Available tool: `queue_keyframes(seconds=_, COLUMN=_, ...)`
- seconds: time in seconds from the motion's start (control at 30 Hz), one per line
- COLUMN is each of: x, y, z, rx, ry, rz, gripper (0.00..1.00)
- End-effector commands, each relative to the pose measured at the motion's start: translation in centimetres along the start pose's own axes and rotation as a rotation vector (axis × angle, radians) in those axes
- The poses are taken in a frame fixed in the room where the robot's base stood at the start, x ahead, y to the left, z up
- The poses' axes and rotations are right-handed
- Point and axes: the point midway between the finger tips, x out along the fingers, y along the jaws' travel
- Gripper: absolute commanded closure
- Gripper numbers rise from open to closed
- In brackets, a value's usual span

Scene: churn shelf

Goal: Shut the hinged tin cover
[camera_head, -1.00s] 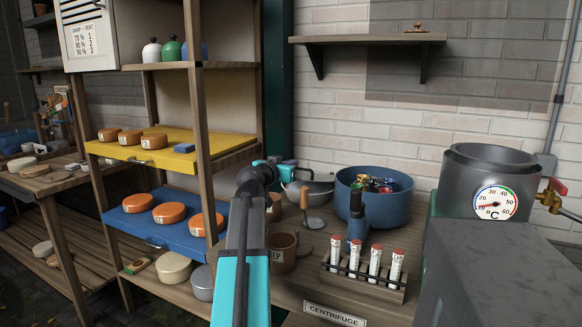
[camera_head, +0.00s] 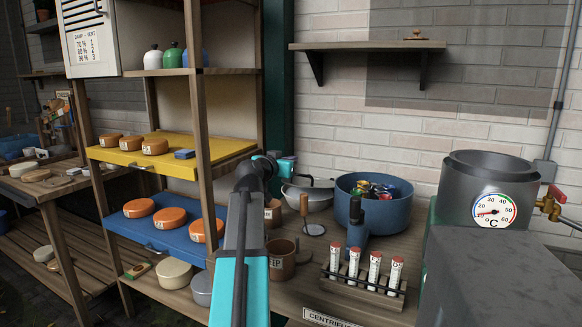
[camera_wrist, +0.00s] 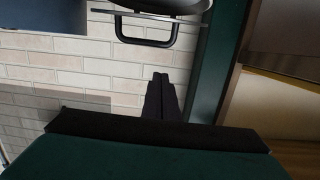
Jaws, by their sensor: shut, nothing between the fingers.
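A grey metal vessel (camera_head: 318,198) stands on the bench behind my arm, with a dark handle on its upper part; part of it is hidden. In the wrist view a grey metal edge with a dark looped handle (camera_wrist: 145,35) shows at the top. I cannot tell for certain whether this is the tin or its cover, nor a hinge. My gripper (camera_wrist: 161,78) is shut and empty, its dark fingers together, below and apart from the handle in that picture. In the head view my gripper end (camera_head: 288,160) is small, beside the vessel's upper left.
A blue tub (camera_head: 348,205) of coloured items stands right of the vessel. In front are a brown mug (camera_head: 281,262), a dark blue upright tool (camera_head: 355,225) and a tube rack (camera_head: 360,283). The shelf unit's post (camera_head: 203,150) is close on the left.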

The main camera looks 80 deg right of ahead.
Motion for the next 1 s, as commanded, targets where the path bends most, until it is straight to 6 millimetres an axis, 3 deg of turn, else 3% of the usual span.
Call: queue_keyframes(seconds=1.0, x=-8.9, y=4.3, z=0.4, rx=0.001, ry=-0.001, rz=0.001, gripper=1.0)
